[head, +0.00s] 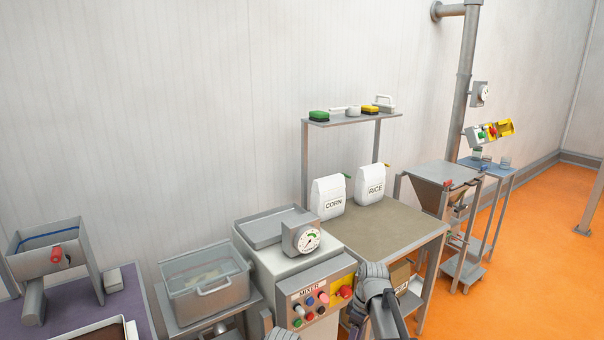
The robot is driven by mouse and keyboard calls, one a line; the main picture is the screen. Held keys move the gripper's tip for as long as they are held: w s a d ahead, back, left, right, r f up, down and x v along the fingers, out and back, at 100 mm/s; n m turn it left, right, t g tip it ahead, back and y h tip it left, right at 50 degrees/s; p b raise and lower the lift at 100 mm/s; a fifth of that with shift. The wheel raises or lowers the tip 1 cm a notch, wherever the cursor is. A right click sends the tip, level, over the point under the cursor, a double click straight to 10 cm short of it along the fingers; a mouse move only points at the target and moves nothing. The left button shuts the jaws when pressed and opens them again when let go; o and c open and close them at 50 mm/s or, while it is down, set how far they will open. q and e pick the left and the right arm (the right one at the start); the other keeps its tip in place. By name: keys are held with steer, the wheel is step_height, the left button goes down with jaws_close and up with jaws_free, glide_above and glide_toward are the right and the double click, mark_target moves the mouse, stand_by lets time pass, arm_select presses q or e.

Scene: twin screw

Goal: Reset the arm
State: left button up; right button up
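A dark grey jointed part of my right arm rises from the bottom edge, just right of the mixer's control panel. A black bar-like piece extends from it toward the bottom edge. No gripper fingertips can be made out there. A small grey part, which looks like mine, shows at the bottom edge left of the panel. Neither gripper can be seen, and nothing is visibly held.
The mixer (292,263) with buttons and a gauge stands close beside my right arm. A table (396,235) holds the CORN bag (328,196) and the RICE bag (369,184). Orange floor (545,265) is open at right.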

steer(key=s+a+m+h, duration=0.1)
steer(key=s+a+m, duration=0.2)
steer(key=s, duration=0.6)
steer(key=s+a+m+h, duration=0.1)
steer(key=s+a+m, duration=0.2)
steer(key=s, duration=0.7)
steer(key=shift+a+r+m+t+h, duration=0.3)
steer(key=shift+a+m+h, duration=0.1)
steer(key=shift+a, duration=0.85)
